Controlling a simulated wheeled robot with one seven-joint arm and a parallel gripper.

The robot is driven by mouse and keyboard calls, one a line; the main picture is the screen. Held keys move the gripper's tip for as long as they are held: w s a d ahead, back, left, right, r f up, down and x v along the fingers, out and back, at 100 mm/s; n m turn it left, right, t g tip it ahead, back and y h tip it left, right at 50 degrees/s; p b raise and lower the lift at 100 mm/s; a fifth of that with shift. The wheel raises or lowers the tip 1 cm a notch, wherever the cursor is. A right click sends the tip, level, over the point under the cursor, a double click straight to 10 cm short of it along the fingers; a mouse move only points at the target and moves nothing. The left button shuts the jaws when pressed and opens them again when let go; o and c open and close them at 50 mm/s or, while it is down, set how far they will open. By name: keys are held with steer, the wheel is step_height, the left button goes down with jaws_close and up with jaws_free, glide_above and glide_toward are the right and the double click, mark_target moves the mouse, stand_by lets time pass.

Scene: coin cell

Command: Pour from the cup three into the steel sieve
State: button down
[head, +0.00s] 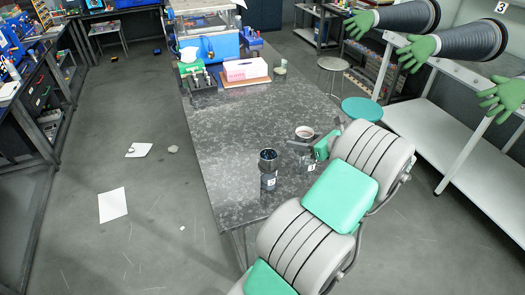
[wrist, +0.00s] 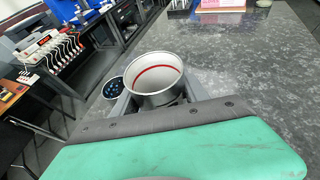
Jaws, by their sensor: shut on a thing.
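My gripper (head: 303,144) is shut on a pale steel cup (head: 305,132), which I take to be cup three. The cup looks roughly upright above the table. In the wrist view the cup (wrist: 153,78) sits between my dark fingers, with a red ring inside its wall; I cannot make out its contents. The steel sieve (head: 268,155) appears to be the round dark-mouthed piece on top of a dark jar (head: 268,180), left of and nearer than the cup. In the wrist view its speckled mouth (wrist: 114,88) shows left of the cup, partly behind my finger.
A small label marked 3 (head: 311,167) shows on the dark speckled table (head: 230,130) below my gripper. A pink box (head: 246,69), a small pale jar (head: 280,68) and a green-and-black rack (head: 197,78) stand at the far end. The table's middle is clear.

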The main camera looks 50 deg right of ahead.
mark_target(297, 138)
steer(key=shift+w+a+r, duration=0.1)
steer(key=shift+w, duration=0.05)
steer(key=shift+a+r+n+g, duration=0.15)
steer(key=shift+a+n+g, duration=0.15)
steer(key=shift+n, duration=0.1)
steer(key=shift+w+a+r+g+h, duration=0.1)
steer(key=shift+w+g+h, duration=0.15)
steer(key=shift+g+h, duration=0.2)
steer(key=shift+w+a+r+n+g+h, duration=0.5)
steer(key=shift+a+n+g+h, duration=0.15)
steer(key=shift+n+g, duration=0.25)
steer(key=n+g+h+b, duration=0.1)
steer(key=w+a+r+n+g+h+b, duration=0.1)
steer(key=b, duration=0.1)
steer(key=shift+w+r, duration=0.1)
steer(key=shift+r, duration=0.1)
steer(key=shift+r+n+g+h+b, duration=0.5)
steer(key=shift+g+h+b, duration=0.25)
steer(key=shift+b, duration=0.35)
